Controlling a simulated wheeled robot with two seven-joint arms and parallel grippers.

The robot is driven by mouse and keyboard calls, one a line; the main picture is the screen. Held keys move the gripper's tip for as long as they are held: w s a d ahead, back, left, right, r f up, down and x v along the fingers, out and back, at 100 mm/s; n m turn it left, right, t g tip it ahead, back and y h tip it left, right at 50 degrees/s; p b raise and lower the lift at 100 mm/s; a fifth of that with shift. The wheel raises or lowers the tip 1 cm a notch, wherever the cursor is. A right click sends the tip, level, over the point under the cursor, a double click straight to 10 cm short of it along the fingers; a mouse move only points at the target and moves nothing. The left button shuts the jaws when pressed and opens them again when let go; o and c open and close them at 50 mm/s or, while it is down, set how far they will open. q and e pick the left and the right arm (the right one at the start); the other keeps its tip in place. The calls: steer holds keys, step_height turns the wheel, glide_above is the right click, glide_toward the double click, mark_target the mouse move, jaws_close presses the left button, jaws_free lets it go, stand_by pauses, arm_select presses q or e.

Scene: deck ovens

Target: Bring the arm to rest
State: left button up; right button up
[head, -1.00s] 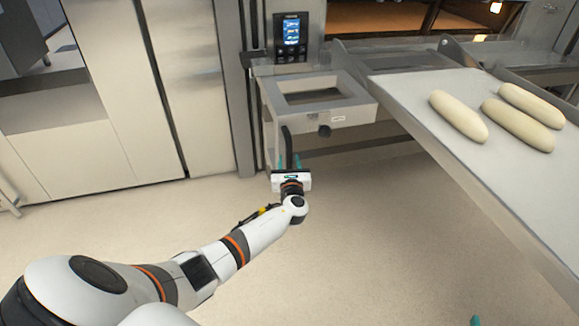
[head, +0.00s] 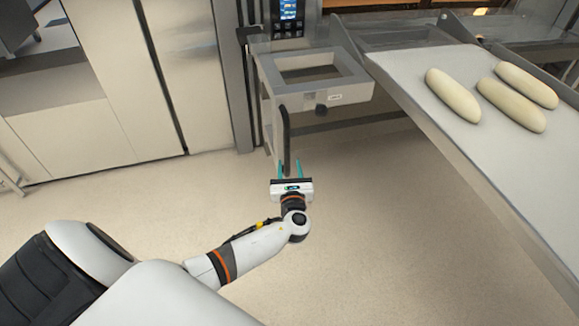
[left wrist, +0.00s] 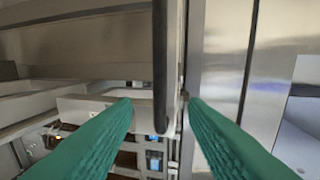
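My left gripper (head: 290,167) is in the head view, at the lower end of a black vertical bar handle (head: 286,135) on the grey metal frame. In the left wrist view its two teal fingers (left wrist: 160,104) are spread apart with nothing pinched between them. The black bar (left wrist: 160,60) hangs in the gap between the fingertips in that view, with space on both sides. I cannot tell how far ahead of the fingertips it is. My left arm reaches in from the lower left. My right gripper does not show.
A sloping loader deck (head: 440,140) at the right carries three pale dough loaves (head: 512,106). The metal frame (head: 335,90) with a square opening stands beside it, below a control panel (head: 288,14). Tall cabinet doors (head: 130,80) stand at the left. The floor (head: 370,250) is clear.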

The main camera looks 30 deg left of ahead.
arm_select(q)
steer(key=shift+s, duration=0.15)
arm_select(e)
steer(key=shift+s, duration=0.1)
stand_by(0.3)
